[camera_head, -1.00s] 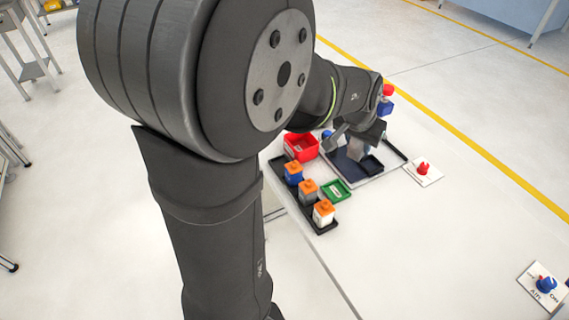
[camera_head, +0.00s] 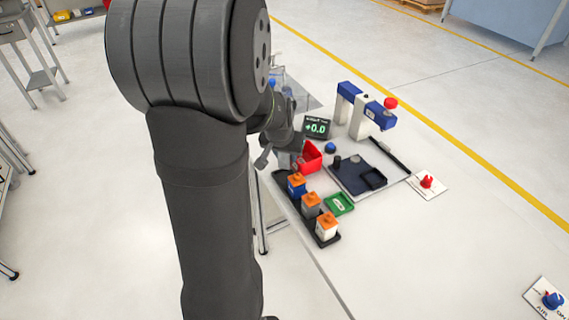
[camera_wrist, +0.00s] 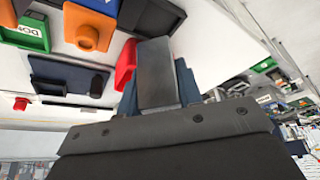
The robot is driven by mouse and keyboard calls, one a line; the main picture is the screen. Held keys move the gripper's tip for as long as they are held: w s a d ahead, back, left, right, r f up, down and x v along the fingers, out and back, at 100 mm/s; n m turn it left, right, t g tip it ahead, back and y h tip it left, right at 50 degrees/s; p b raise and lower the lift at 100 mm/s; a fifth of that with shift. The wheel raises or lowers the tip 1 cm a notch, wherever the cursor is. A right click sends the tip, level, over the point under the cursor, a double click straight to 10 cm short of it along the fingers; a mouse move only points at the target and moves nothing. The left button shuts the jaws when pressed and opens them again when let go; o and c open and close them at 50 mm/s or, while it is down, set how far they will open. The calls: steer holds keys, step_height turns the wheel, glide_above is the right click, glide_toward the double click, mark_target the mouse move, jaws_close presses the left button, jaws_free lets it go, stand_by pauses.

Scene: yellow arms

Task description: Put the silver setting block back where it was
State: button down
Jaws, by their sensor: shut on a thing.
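My gripper (camera_head: 284,157) is above the far-left end of the black rack (camera_head: 335,240), beside the red bin (camera_head: 310,157). In the wrist view it is shut on a plain grey metallic block (camera_wrist: 155,72), which I take to be the silver setting block. The block stands out between the dark blue fingers. In the head view the gripper and arm largely hide it. The rack holds blue (camera_head: 297,187), grey (camera_head: 311,206) and white (camera_head: 327,228) blocks with orange tops. Its far end, near the gripper, looks bare but is partly hidden.
A green tray (camera_head: 339,204) lies right of the rack. Beyond are a dark plate (camera_head: 358,175), a blue-and-white stand (camera_head: 362,108) with a red knob and a display (camera_head: 317,127) reading +0.0. A red knob on a white card (camera_head: 427,182) sits at the right.

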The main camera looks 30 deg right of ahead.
mark_target(284, 163)
steer(key=shift+w+a+f, duration=0.1)
steer(key=shift+w+f, duration=0.1)
steer(key=shift+w, duration=0.05)
steer(key=shift+f, duration=1.95)
steer(key=shift+f, duration=0.1)
steer(key=c, duration=1.3)
jaws_free()
steer(key=shift+r, duration=0.3)
steer(key=v, duration=1.1)
steer(key=shift+s+a+r, duration=0.15)
steer(key=shift+s+r, duration=0.05)
steer(key=shift+r, duration=0.05)
